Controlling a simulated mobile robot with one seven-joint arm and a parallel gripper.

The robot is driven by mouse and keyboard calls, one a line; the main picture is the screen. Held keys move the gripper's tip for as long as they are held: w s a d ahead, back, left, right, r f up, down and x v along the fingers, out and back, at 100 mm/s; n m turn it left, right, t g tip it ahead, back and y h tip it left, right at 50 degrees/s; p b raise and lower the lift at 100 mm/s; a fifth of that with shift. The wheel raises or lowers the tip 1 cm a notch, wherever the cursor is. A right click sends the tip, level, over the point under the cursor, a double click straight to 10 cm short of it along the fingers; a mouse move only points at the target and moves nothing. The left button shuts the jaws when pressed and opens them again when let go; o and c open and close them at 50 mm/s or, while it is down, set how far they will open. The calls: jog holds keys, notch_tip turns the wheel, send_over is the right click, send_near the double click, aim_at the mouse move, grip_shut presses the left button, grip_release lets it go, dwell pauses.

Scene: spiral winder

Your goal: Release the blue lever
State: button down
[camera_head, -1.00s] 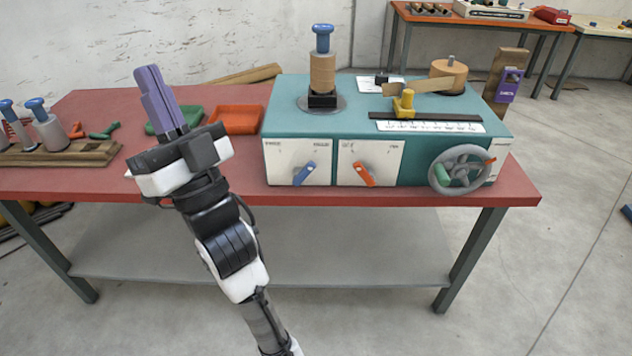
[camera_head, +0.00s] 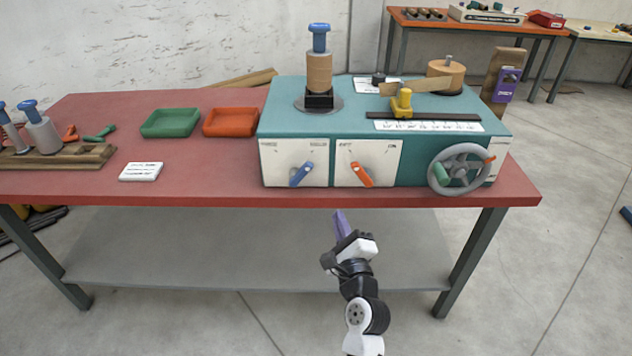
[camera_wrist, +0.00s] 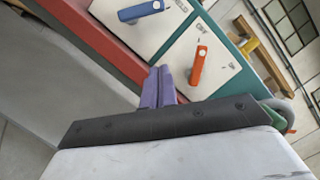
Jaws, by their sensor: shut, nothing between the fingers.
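The blue lever (camera_head: 301,174) sits on the left white panel on the front of the teal winder box (camera_head: 225,0). It is tilted, its upper end leaning right. It also shows in the wrist view (camera_wrist: 140,11). The orange lever (camera_head: 362,174) is on the panel to its right, its upper end leaning left. It also shows in the wrist view (camera_wrist: 198,66). My gripper (camera_head: 339,213) has purple fingers, held together and empty. It is in front of the table, below and to the right of the blue lever, touching neither lever. In the wrist view its fingertips (camera_wrist: 160,72) point toward the panels.
The red table (camera_head: 220,190) carries the winder. A grey handwheel (camera_head: 459,169) is at the winder's right front. A green tray (camera_head: 170,122), an orange tray (camera_head: 231,122) and a white card (camera_head: 141,171) lie to the left. The space before the table is clear.

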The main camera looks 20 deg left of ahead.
aim_at(301, 174)
jog(key=shift+w, duration=0.1)
jog(key=w+a+r+p, duration=0.3)
jog(key=w+a+p, duration=0.2)
jog(key=w+a, duration=0.2)
jog(key=shift+w+a+r, duration=0.2)
jog(key=shift+a+r, duration=0.15)
jog(key=shift+a, duration=0.2)
